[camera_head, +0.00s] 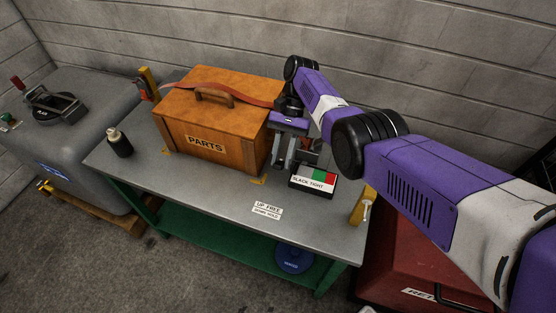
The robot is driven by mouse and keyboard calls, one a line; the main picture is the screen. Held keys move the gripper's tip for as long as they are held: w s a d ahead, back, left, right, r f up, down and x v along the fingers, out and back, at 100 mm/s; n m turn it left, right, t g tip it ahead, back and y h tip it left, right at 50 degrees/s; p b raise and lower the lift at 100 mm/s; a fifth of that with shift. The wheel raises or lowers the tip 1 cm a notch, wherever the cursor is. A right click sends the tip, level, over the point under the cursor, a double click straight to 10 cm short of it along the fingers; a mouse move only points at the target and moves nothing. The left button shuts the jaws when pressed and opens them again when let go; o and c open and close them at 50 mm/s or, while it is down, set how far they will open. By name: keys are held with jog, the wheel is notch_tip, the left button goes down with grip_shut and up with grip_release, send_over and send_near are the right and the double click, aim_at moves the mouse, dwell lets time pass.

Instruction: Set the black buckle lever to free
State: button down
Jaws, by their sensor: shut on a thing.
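My gripper (285,158) is at the right end of an orange-brown wooden box (233,102) marked PARTS, with its fingers pointing down. It is shut on the black buckle lever (308,157), which is mostly hidden by the fingers and wrist; its exact angle cannot be told. A red-brown strap (222,88) runs over the top of the box toward the gripper. A small indicator box (314,178) reads SLACK TIGHT, with red and green fields. A label (267,209) on the table front reads UP FREE, with a second line below.
Yellow posts stand at the left back (149,83) and right front (362,205). A red case (420,265) is at the lower right.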

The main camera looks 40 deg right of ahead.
jog(key=shift+w+d+r+y+b, duration=0.15)
jog(key=shift+y+b, duration=0.15)
jog(key=shift+b, duration=0.25)
jog(key=c, duration=1.2)
grip_release()
jog(key=shift+o, duration=0.2)
jog(key=shift+p, duration=0.7)
